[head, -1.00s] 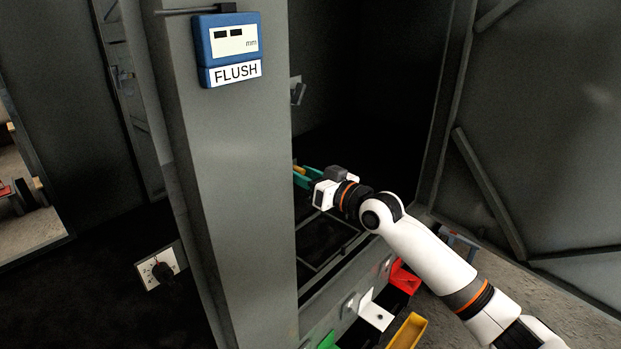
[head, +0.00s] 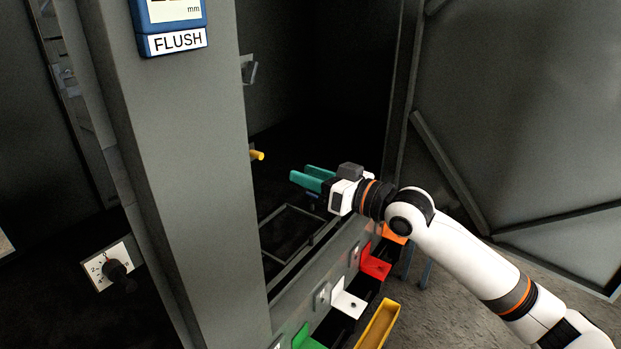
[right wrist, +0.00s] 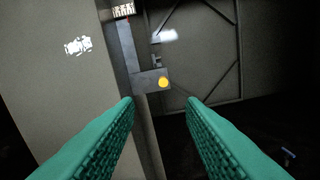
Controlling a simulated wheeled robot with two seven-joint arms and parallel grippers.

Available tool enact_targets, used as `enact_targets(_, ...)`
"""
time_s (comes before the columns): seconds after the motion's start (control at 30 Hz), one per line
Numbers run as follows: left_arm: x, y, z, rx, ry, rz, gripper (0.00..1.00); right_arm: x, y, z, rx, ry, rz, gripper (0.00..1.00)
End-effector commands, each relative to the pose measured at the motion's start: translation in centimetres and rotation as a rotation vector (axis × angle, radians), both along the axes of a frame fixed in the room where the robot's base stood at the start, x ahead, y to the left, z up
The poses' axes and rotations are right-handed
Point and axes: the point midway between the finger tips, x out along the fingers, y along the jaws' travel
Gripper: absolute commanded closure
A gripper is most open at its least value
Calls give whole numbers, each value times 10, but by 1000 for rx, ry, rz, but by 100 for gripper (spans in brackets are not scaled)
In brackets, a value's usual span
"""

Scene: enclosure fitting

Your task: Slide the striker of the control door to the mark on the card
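A yellow knob (head: 257,155) sticks out from behind the grey post at the cabinet opening. In the right wrist view the yellow knob (right wrist: 163,83) sits on a grey bracket (right wrist: 146,82), which looks like the striker. A small card with dark marks (right wrist: 123,11) is above it, at the top of a bluish strip. Whether the bracket lines up with a mark, I cannot tell. My right gripper (head: 300,174) has green fingers, open and empty, to the right of the knob and apart from it. My left gripper is not in view.
The grey post (head: 190,180) carries a blue gauge with a FLUSH label (head: 178,41). A dial (head: 112,266) is at lower left. A braced grey door (head: 520,120) stands at right.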

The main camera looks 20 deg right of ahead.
Motion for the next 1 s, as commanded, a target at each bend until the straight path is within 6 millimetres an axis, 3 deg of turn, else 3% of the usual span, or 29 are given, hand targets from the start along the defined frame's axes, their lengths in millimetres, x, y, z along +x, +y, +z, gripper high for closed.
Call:
enact_targets(0.63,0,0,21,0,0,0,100,10,-1,2,5,2,1,64)
enact_targets(1.0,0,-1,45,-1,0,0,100,65,37,4,6,2,0,64)
